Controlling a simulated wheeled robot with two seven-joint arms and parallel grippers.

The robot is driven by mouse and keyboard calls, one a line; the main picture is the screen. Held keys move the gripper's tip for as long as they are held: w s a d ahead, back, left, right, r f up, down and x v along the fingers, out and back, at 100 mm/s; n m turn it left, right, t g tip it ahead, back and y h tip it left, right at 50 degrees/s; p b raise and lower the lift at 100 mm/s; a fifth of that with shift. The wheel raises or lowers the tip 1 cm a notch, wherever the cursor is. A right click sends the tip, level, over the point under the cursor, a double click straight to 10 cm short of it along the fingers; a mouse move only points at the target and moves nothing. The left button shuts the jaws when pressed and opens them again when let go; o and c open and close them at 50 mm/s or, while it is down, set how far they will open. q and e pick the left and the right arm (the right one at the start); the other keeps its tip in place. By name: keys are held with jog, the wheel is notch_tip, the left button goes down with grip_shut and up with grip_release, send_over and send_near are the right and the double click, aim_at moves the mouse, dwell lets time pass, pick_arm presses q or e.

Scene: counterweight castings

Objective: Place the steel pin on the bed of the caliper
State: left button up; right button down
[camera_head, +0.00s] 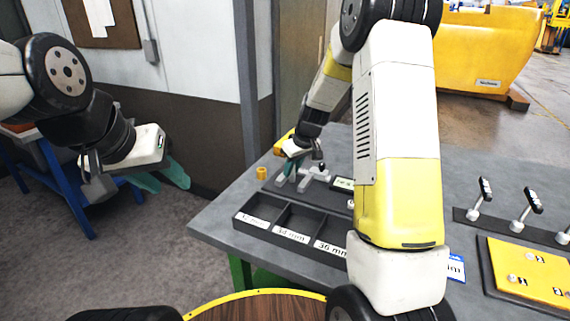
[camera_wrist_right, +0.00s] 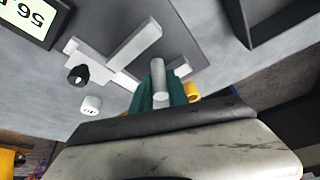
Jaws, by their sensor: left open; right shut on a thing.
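The caliper is a light grey frame with jaws, at the back of the table in the head view (camera_head: 318,174); its grey jaw pieces also show in the right wrist view (camera_wrist_right: 125,52). My right gripper (camera_head: 290,170) is low over the caliper's left end. In the right wrist view, its teal fingers (camera_wrist_right: 162,88) are shut on the steel pin (camera_wrist_right: 159,78), a light grey cylinder. The pin is close to the jaws; whether it touches the bed is unclear. My left gripper (camera_head: 160,178) is open and empty, left of the table.
A dark tray (camera_head: 265,229) with labelled compartments lies in front of the caliper. A small yellow cylinder (camera_head: 262,173) stands on the table left of it. A caliper display (camera_head: 343,184) is to its right. My right arm hides part of the table.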

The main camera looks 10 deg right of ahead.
jog(key=shift+f, duration=0.3)
